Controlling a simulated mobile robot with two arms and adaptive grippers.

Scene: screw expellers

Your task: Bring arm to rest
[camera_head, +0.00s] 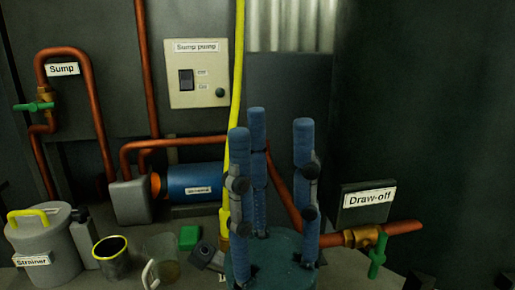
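My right gripper (270,130) stands upright in the lower middle of the head view. Its three blue fingers point up and are spread apart, with nothing held between them. Its round palm covers part of the bench and pipework behind it. My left gripper is not in view.
A grey strainer pot (45,250) with a yellow handle, a dark cup (112,262), a clear jug (162,262) and a green block (189,237) stand left of the gripper. Behind are a blue pump (193,183) and a switch box (198,75). The draw-off valve (377,256) is at right.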

